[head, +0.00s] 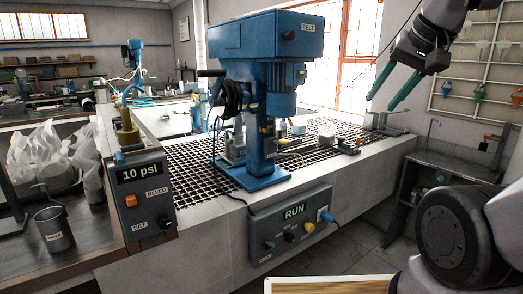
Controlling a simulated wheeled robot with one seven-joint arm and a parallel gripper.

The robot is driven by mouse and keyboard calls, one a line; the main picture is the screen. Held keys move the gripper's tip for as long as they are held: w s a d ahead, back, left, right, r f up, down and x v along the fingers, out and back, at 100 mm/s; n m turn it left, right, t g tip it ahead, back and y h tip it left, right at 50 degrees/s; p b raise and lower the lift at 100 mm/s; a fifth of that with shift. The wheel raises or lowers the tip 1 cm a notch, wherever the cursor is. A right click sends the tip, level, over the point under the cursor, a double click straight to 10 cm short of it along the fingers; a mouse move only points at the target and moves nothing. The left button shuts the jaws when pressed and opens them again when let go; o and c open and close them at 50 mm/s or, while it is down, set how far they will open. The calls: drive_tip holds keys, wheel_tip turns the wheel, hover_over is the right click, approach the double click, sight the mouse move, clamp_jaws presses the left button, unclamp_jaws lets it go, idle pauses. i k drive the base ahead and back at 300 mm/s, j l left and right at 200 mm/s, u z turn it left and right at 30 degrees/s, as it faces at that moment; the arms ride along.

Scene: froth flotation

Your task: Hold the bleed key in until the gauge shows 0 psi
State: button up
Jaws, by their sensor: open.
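The gauge (139,172) is a small green-lit display on a dark sloped box at the left end of the bench, and it reads 10 psi. The bleed key (130,200) is an orange square button below the display, beside the label BLEED. A round knob (165,222) marked SET sits lower on the same box. My gripper (392,91) is at the upper right, with its two green fingers apart and nothing between them. It is in the air, far to the right of the bleed key and not touching anything.
A blue flotation machine (265,110) stands on the black grating between my gripper and the gauge box. A control box (292,224) showing RUN is on the bench front. A metal cup (54,230) and plastic bags stand at left. Air above the right bench end is clear.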

sight(131, 200)
drive_tip(key=u, duration=1.5)
